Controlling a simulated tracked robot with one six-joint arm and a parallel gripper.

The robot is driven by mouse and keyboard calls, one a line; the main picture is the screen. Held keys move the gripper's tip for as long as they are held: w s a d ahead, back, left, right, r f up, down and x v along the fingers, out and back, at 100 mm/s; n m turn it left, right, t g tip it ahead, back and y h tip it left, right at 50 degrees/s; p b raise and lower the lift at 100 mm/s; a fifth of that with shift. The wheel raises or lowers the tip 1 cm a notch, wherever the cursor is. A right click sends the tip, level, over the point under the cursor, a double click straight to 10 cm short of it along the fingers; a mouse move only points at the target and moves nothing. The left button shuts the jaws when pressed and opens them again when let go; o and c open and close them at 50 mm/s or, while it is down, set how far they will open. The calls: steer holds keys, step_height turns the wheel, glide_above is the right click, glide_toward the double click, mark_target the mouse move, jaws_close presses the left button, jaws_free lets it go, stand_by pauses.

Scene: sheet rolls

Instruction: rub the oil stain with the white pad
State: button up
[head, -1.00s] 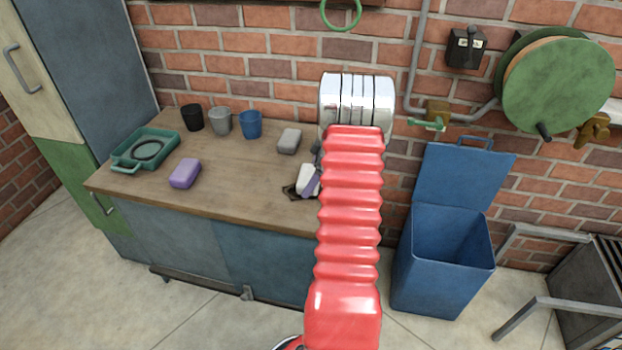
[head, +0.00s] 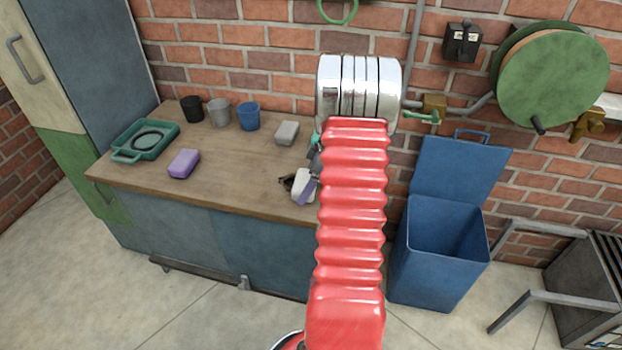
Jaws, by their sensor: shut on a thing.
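The white pad (head: 301,181) is at the right end of the wooden worktop, near its front edge, beside my red arm. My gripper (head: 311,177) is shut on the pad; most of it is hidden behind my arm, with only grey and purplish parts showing. A dark patch, apparently the oil stain (head: 286,180), shows at the pad's left side. The pad covers part of it. I cannot tell whether the pad presses on the worktop or hovers just above it.
On the worktop (head: 235,170) are a purple block (head: 184,163), a grey block (head: 287,132), a green tray (head: 128,155), and black (head: 192,109), grey (head: 218,112) and blue (head: 248,116) cups. An open blue bin (head: 437,265) stands right. The worktop's middle is clear.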

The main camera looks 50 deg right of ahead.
steer(key=shift+s+a+r, duration=0.15)
steer(key=shift+a, duration=0.3)
steer(key=shift+s+a, duration=0.2)
steer(key=shift+a, duration=0.15)
steer(key=shift+s+a, duration=0.1)
steer(key=shift+a, duration=0.25)
steer(key=shift+s+a+f, duration=0.2)
steer(key=shift+a, duration=0.15)
steer(key=shift+r, duration=3.95)
